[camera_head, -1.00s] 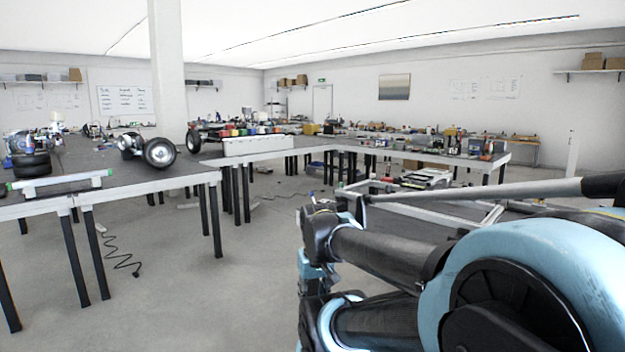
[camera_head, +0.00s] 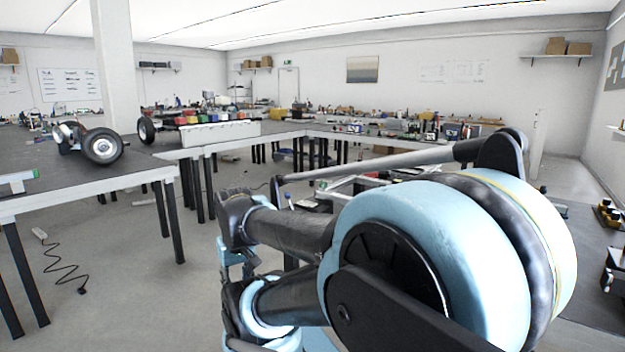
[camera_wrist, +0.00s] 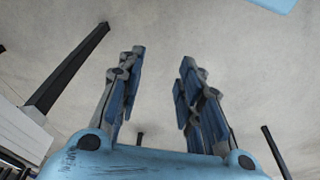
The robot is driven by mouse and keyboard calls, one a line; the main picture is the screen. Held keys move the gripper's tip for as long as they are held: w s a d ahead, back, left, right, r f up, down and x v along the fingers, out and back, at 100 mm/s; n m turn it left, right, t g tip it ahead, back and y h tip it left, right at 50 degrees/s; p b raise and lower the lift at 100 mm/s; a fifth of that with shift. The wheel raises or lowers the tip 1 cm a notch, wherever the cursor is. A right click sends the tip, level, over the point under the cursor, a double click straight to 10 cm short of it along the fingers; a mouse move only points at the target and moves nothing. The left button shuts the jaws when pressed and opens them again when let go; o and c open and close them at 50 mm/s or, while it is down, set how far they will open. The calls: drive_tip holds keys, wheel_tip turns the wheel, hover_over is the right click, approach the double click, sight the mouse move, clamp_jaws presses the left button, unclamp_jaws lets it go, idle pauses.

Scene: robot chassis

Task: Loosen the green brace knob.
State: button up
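My gripper (camera_wrist: 158,88) shows in the wrist view with its two blue and grey fingers apart and nothing between them. Bare floor lies behind the fingers. In the head view my arm fills the lower right, and the gripper's fingers cannot be made out there. I cannot make out a green brace knob in either view. A wheeled chassis part with a large tyre (camera_head: 103,146) sits on the left table. Another chassis with wheels (camera_head: 180,122) stands on a table farther back.
The left table (camera_head: 60,190) has black legs, and a coiled cable (camera_head: 62,262) lies on the floor below it. Tables with many small items run across the back. A dark table (camera_head: 592,270) with yellow and black parts (camera_head: 610,214) is at the right edge. Floor is open between the left table and my arm.

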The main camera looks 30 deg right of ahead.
drive_tip(key=shift+w, duration=0.2)
drive_tip(key=shift+o, duration=1.5)
drive_tip(key=shift+s+d+r+m, duration=0.1)
drive_tip(key=shift+r+m, duration=0.05)
drive_tip(key=shift+r, duration=0.4)
drive_tip(key=shift+d+r+m, duration=0.1)
drive_tip(key=shift+r+m, duration=0.05)
drive_tip(key=shift+r, duration=0.35)
drive_tip(key=w+d+r+m+g, duration=0.1)
drive_tip(key=w+d+r+m, duration=0.65)
drive_tip(key=r, duration=0.35)
drive_tip(key=w+d+r+m, duration=0.65)
drive_tip(key=w+r, duration=0.25)
drive_tip(key=r, duration=0.2)
drive_tip(key=w+d+r+m, duration=0.2)
drive_tip(key=d+r+m, duration=0.1)
drive_tip(key=d, duration=0.3)
drive_tip(key=w+d+r+m, duration=0.2)
drive_tip(key=w+d+r, duration=0.1)
drive_tip(key=d, duration=0.4)
drive_tip(key=w+d+r+m+g, duration=0.1)
drive_tip(key=d+r+m, duration=0.15)
drive_tip(key=d, duration=0.45)
drive_tip(key=d+r+m, duration=0.1)
drive_tip(key=d+m, duration=0.3)
drive_tip(key=d, duration=0.2)
drive_tip(key=shift+n, duration=0.25)
wheel_tip(320, 180, down, 17)
drive_tip(key=shift+w+r, duration=0.15)
